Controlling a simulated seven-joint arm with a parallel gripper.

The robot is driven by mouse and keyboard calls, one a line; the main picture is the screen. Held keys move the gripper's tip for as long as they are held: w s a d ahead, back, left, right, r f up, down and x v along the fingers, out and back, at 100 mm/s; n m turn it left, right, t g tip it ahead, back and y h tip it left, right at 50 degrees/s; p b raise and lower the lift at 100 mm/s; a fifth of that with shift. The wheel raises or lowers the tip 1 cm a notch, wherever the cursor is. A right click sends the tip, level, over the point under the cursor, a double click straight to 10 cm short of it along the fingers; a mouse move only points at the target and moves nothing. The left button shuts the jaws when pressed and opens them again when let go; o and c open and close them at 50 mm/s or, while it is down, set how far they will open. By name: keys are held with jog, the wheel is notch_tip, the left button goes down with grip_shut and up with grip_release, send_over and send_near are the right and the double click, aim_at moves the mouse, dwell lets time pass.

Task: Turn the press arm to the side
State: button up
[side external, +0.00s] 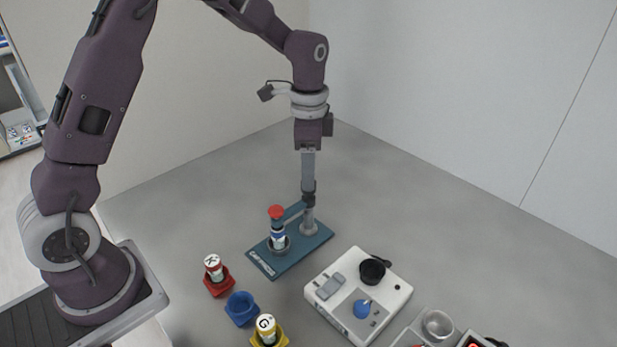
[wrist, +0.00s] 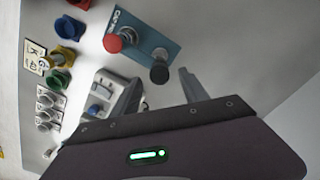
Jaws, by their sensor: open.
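The cap press stands on a teal base plate (side external: 290,255). Its grey post (side external: 309,228) rises at the right and carries a dark collar (side external: 308,199). The press arm (side external: 294,211) reaches left from the post toward a red knob (side external: 276,211), above a vial (side external: 278,239) in a holder. In the wrist view the red knob (wrist: 113,44) and a dark post top (wrist: 160,74) show over the base. My gripper (side external: 308,187) points down over the post, fingertips close to the collar; contact is unclear. Its fingers (wrist: 158,90) are spread in the wrist view, with nothing held between them.
A red cup (side external: 219,287) with a K vial, an empty blue cup (side external: 242,308) and a yellow cup (side external: 269,340) with a G vial stand left of a white device (side external: 345,284). Another grey device (side external: 440,325) is at bottom right. The grey table behind the press is clear.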

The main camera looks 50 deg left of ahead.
jog(key=shift+f, duration=1.35)
grip_shut()
dwell(0.3)
